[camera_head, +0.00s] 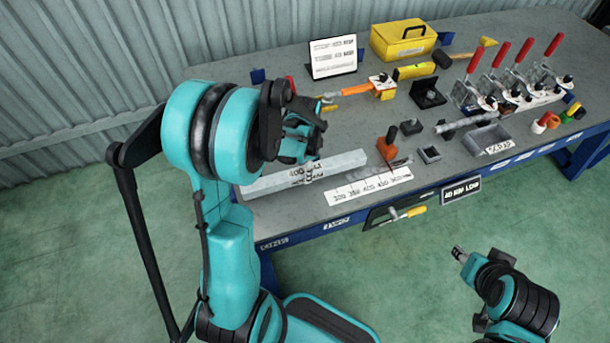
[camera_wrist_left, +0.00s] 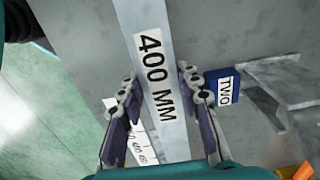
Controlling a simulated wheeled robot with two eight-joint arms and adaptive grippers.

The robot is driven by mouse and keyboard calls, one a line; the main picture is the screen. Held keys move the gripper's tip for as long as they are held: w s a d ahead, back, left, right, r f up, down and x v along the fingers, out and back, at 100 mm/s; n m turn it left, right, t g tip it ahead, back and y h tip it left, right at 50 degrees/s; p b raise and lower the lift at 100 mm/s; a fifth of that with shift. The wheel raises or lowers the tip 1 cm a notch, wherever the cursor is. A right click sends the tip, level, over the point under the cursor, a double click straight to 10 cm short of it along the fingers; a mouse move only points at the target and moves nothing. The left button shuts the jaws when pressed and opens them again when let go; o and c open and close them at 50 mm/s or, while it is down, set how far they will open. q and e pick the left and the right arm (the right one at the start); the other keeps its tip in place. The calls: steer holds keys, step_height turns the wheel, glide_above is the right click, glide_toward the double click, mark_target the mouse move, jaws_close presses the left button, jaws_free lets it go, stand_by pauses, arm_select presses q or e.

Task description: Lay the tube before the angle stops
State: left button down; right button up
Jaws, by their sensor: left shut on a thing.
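The tube is a pale square metal bar (camera_head: 343,160) marked 400 MM, lying lengthwise near the front edge of the bench in the head view. My left gripper (camera_head: 308,148) is shut on it from above. In the left wrist view the tube (camera_wrist_left: 143,18) runs between the two fingers (camera_wrist_left: 158,98), with the label between them. Grey angular metal pieces (camera_wrist_left: 290,85) stand right of the tube beside a blue tag reading TWO; I cannot tell surely whether they are the angle stops. My right gripper (camera_head: 460,254) is off the bench front, too small to read.
A white scale strip (camera_head: 368,185) lies in front of the tube on the bench (camera_head: 270,215). Red-handled toggle clamps (camera_head: 500,85), a grey scrap tray (camera_head: 487,139), a yellow toolbox (camera_head: 402,40) and an orange tool (camera_head: 360,90) stand farther back and right. A white sign (camera_head: 333,57) stands behind.

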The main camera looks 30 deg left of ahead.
arm_select(q)
step_height(320, 180, down, 2)
steer(key=shift+w, duration=0.1)
steer(key=shift+f+b, duration=0.15)
steer(key=shift+b, duration=0.25)
steer(key=c, duration=1.1)
jaws_free()
steer(key=shift+o, duration=0.2)
